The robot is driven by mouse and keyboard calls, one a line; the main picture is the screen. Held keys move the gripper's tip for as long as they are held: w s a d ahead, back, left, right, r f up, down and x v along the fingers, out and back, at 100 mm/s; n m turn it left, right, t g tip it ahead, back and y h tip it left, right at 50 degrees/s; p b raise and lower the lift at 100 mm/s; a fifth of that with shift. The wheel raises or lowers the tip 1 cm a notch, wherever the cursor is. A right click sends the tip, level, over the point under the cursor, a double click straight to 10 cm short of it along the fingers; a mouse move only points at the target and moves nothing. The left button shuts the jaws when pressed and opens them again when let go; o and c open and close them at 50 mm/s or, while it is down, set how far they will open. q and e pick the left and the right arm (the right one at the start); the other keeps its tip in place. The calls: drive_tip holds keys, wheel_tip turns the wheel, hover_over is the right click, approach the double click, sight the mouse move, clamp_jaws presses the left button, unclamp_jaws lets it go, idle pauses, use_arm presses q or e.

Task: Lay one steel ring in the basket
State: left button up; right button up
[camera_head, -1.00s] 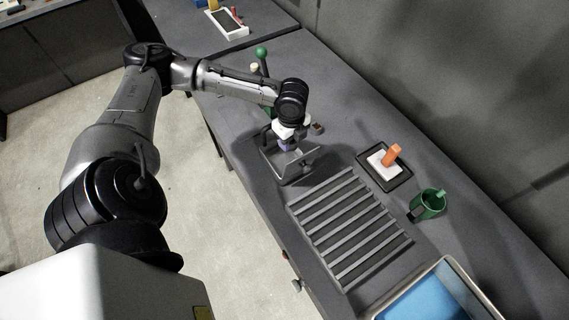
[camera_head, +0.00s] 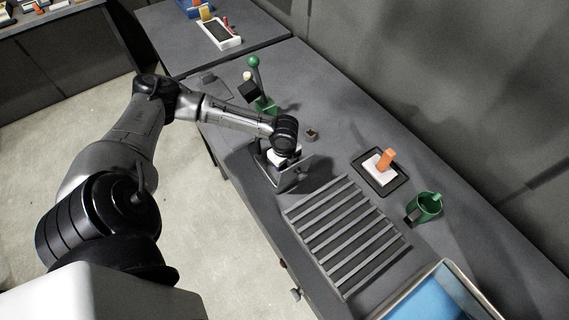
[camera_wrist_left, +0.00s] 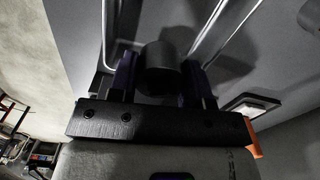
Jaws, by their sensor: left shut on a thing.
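The basket (camera_head: 297,174) is a small grey open box on the bench, below my left gripper (camera_head: 281,162) in the head view. The gripper points down into it, and its fingertips are hidden there. In the left wrist view, the gripper (camera_wrist_left: 160,85) is shut on a dark, round, short-cylinder piece, which I take to be the steel ring (camera_wrist_left: 160,62). Bright rim bars of the basket (camera_wrist_left: 228,30) run beside and behind it. I cannot tell whether the ring touches the basket floor. My right gripper is not in view.
A slatted rack (camera_head: 345,238) lies close in front of the basket. A small brown block (camera_head: 311,134) and a green lever stand (camera_head: 264,103) are behind it.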

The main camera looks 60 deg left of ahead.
use_arm(q)
drive_tip(key=shift+f, duration=0.35)
drive_tip(key=shift+f, duration=0.2)
drive_tip(key=o, duration=0.9)
drive_tip(key=shift+o, duration=0.2)
wheel_tip(320, 180, up, 13)
drive_tip(key=shift+r, duration=0.1)
